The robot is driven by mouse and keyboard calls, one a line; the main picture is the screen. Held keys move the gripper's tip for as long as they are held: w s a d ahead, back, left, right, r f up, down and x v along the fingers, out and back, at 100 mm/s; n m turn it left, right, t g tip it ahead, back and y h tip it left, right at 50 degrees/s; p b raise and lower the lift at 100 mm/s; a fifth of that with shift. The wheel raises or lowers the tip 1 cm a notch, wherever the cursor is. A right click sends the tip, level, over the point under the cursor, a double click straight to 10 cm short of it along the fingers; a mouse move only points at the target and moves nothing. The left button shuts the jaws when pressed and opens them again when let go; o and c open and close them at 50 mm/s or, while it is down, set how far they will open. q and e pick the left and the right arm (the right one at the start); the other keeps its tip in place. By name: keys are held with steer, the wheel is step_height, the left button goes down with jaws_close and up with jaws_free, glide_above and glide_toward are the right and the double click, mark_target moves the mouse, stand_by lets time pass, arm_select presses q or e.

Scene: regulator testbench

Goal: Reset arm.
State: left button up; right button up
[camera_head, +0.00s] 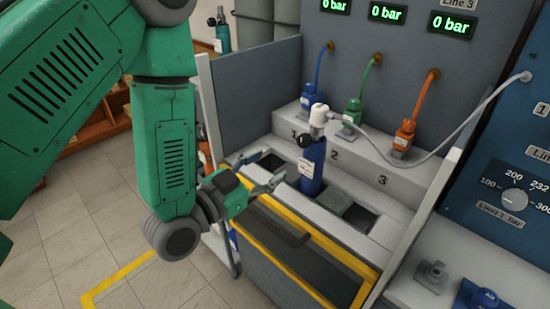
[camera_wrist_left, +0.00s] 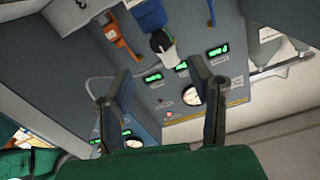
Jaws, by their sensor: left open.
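My left arm comes in from the left, and its green gripper (camera_head: 273,181) is open and empty, just left of the blue cylinder (camera_head: 312,166). The cylinder stands upright in the bench, with a white regulator (camera_head: 319,114) and black knob (camera_head: 305,141) on top. A grey hose (camera_head: 450,140) runs from the regulator to the blue panel at right. In the left wrist view, the spread fingers (camera_wrist_left: 162,90) have nothing between them. The white regulator (camera_wrist_left: 168,56) and blue cylinder (camera_wrist_left: 150,14) show beyond them, upside down. I do not see my right gripper clearly.
Blue (camera_head: 312,96), green (camera_head: 353,110) and orange (camera_head: 404,138) connectors stand on the numbered step (camera_head: 345,148) behind. The bench has empty slots and a yellow-edged front door with a black handle (camera_head: 285,225). A knob panel (camera_head: 513,200) stands at right. Tiled floor is open at left.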

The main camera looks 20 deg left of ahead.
arm_select(q)
steer(key=shift+f, duration=0.1)
steer(key=s+a+f+n+g+y, duration=0.2)
steer(key=s+f+g, duration=0.3)
steer(key=f, duration=0.5)
steer(key=s+a+f+n+g+y, duration=0.15)
steer(key=s+f+g, duration=0.3)
steer(key=f, duration=0.45)
steer(key=s+a+f+n+g+y, duration=0.1)
steer(key=s+a+f+g, duration=0.1)
steer(key=s, duration=0.6)
steer(key=s+a+f+n+g+y, duration=0.1)
steer(key=s+a+f+g, duration=0.1)
steer(key=s+f+g, duration=0.3)
steer(key=s+f, duration=0.1)
steer(key=s, duration=0.1)
steer(key=shift+s+n+y, duration=0.35)
steer(key=shift+s, duration=0.05)
